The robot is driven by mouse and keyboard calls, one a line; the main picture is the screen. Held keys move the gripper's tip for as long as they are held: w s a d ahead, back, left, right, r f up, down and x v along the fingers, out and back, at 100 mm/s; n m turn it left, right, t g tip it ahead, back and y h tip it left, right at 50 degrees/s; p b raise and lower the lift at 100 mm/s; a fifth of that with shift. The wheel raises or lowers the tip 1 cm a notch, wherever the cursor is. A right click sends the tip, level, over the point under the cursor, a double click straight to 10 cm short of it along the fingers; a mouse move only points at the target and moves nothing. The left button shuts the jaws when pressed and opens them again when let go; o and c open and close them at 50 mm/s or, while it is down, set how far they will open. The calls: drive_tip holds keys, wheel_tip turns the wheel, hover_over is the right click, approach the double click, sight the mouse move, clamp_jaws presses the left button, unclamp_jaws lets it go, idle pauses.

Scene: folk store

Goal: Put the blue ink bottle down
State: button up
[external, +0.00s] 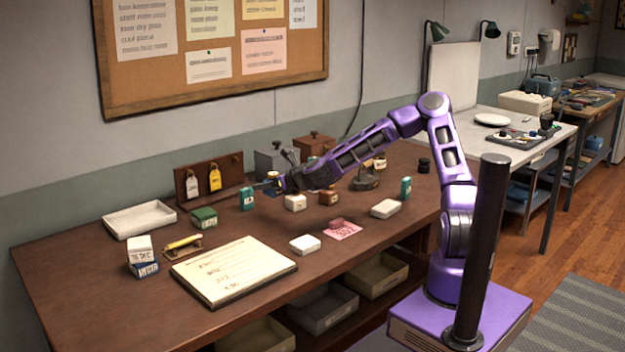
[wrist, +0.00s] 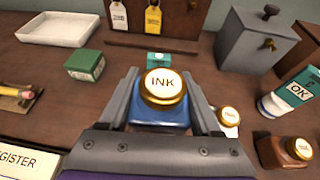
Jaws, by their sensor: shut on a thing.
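The blue ink bottle (wrist: 168,112) has a gold cap and a round label reading INK. In the wrist view it sits upright between the two fingers of my gripper (wrist: 168,100), which is shut on it. In the external view my gripper (external: 270,186) is over the back middle of the brown table (external: 110,280), with the gold cap showing at its tip. The bottle's lower part is mostly hidden in both views, and I cannot tell whether it touches the table.
A teal box (external: 246,200) and a green box (external: 204,217) stand left of my gripper. A grey box (wrist: 250,50) is behind.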

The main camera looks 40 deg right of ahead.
wheel_tip(320, 180, up, 12)
drive_tip(key=w+d+f+m+g+h, duration=0.1)
drive_tip(key=d+f+m+h, duration=0.2)
drive_tip(key=d, duration=0.8)
drive_tip(key=w+d+f+m+g+h, duration=0.2)
drive_tip(key=d+m+h, duration=0.2)
drive_tip(key=d, duration=0.8)
drive_tip(key=w+d+f+m+g+h, duration=0.1)
drive_tip(key=d+f+m+h, duration=0.2)
drive_tip(key=d, duration=0.8)
drive_tip(key=s+d+r+m+g+h, duration=0.25)
drive_tip(key=s+d, duration=0.25)
drive_tip(key=d, duration=0.4)
drive_tip(key=s+d+r+m+g+h, duration=0.1)
drive_tip(key=s+d+r+m+g, duration=0.25)
drive_tip(key=d, duration=0.55)
drive_tip(key=s+d+r+m+g+h, duration=0.1)
drive_tip(key=s+d+r+m+g, duration=0.15)
drive_tip(key=s+d, duration=0.45)
drive_tip(key=shift+g, duration=0.45)
drive_tip(key=f, duration=0.5)
drive_tip(key=w+d+f, duration=0.1)
drive_tip(key=f, duration=0.5)
drive_tip(key=d+f, duration=0.1)
drive_tip(key=f, duration=0.5)
drive_tip(key=shift+w+d+f+b, duration=0.15)
drive_tip(key=shift+w+d+b, duration=0.05)
drive_tip(key=shift+w+b, duration=0.15)
drive_tip(key=shift+f, duration=2.1)
